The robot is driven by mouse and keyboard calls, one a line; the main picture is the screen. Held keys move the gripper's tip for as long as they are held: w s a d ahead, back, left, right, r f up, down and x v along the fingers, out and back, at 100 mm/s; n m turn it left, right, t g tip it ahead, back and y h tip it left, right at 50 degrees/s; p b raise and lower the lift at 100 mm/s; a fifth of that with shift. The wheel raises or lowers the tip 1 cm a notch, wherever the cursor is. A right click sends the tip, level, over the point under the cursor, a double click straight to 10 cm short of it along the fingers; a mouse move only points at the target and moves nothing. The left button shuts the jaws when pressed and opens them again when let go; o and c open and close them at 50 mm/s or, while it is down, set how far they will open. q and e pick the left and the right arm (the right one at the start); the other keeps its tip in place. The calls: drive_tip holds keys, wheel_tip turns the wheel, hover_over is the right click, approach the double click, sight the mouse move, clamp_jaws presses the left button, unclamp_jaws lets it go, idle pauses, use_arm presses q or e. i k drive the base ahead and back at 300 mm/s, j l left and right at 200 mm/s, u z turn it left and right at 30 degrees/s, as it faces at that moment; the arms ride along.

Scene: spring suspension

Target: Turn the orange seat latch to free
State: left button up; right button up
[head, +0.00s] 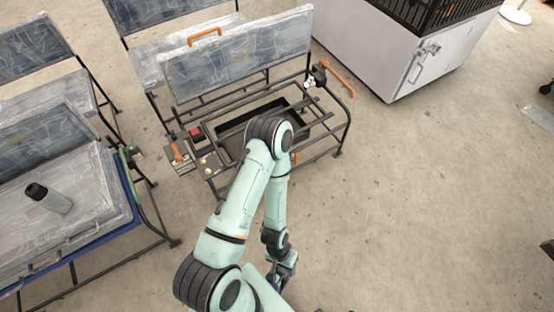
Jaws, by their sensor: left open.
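A small orange lever (177,152), which looks like the seat latch, stands on a dark plate at the left front of the bare seat frame (335,150). Its exact angle and the plate's markings are too small to read. My left gripper (281,282) is open and points down at the bottom of the head view, over bare floor in front of the frame. It is well apart from the lever and touches nothing that I can see. My left arm crosses the front of the frame and hides part of it. My right gripper is not in view.
An orange bar (338,78) is on the frame's right side. A seat with a dark bottle (48,198) stands left. A white cabinet (395,55) stands back right.

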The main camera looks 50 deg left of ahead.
sight(295, 157)
drive_tip(key=u, duration=1.35)
drive_tip(key=i+j+u, duration=0.1)
drive_tip(key=i+j, duration=0.3)
drive_tip(key=i+j+u, duration=0.1)
drive_tip(key=i+j, duration=0.2)
drive_tip(key=i, duration=0.3)
